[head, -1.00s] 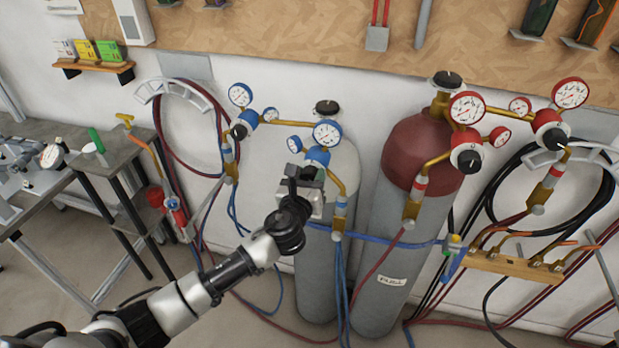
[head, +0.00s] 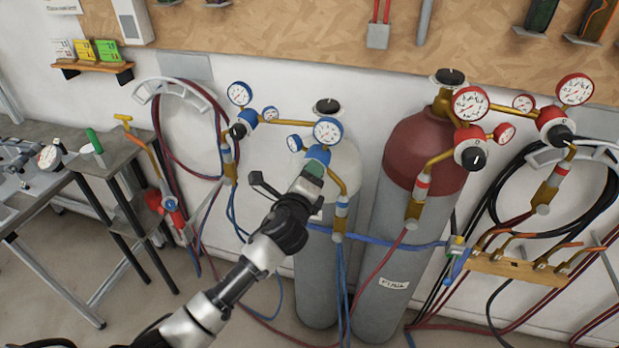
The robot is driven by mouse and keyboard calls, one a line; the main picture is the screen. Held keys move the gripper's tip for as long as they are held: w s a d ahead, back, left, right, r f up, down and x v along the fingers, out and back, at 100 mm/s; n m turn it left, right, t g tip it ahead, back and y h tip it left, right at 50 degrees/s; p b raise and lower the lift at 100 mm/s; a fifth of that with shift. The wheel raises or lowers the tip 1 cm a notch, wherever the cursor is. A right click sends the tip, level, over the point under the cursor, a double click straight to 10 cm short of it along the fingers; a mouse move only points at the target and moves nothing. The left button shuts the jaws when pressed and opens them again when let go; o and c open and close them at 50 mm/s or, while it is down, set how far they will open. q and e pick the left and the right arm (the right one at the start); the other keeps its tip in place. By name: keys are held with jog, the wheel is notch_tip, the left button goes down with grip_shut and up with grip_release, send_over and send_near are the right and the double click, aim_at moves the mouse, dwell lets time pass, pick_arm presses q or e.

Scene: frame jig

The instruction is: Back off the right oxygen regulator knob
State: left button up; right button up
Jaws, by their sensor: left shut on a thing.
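The right oxygen regulator (head: 318,154) is the blue body below a blue-rimmed gauge (head: 327,131), on brass piping beside the grey-white cylinder (head: 343,165). My left gripper (head: 312,178) is at the front of this regulator, shut on its knob. The knob itself is hidden behind the gripper and wrist. The left oxygen regulator (head: 249,117) stands further left, with its dark knob (head: 238,131) in plain view and nothing touching it. My right gripper is not in view.
A maroon-topped cylinder (head: 421,150) stands close on the right, with red regulators and gauges (head: 469,104). A grey bench (head: 45,195) is at the left. The floor between bench and cylinders is mostly clear.

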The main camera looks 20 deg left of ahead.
pick_arm(q)
jog(key=n, duration=0.4)
jog(key=shift+n+b, duration=0.3)
jog(key=shift+b, duration=0.05)
jog(key=shift+n, duration=1.9)
jog(key=shift+f, duration=0.1)
jog(key=o, duration=0.9)
jog(key=shift+o, duration=0.2)
jog(key=s+b, duration=0.2)
jog(key=s, duration=0.8)
jog(key=shift+s, duration=0.4)
